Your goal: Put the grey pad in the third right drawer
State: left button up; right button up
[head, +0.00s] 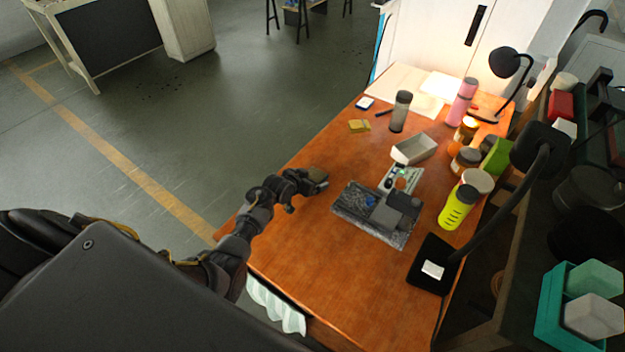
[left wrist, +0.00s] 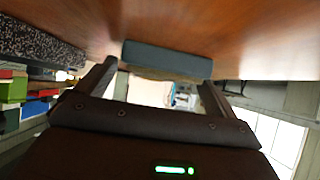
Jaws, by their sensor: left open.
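The grey pad (head: 319,174) lies flat on the wooden table near its left edge. In the left wrist view the pad (left wrist: 166,57) shows a blue-grey face and a tan side, between and just beyond the fingertips. My left gripper (head: 303,183) is right beside the pad at table height. In the left wrist view its two fingers (left wrist: 157,76) are spread, with a clear gap between them. My right gripper is out of view. I cannot make out the third right drawer.
A speckled stone slab (head: 347,208) with instruments stands right of the pad. White wavy material (head: 277,307) shows below the table's near edge. The table's near middle is clear.

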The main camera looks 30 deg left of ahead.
pick_arm(q)
jog(key=c, duration=1.4)
jog(key=shift+o, duration=0.2)
jog(key=shift+r, duration=0.2)
jog(key=shift+r, duration=0.3)
notch_tip(320, 180, up, 2)
jog(key=shift+r+b, duration=0.1)
jog(key=shift+b, duration=0.4)
jog(key=s+a+r, duration=0.2)
jog(key=r, duration=0.1)
jog(key=s+a+r, duration=0.1)
jog(key=r, duration=0.1)
jog(key=shift+a+r, duration=0.15)
jog(key=s+a+r, duration=0.4)
jog(key=s+a, duration=0.2)
jog(key=s, duration=0.1)
jog(key=shift+a+r, duration=0.25)
jog(key=shift+r, duration=0.05)
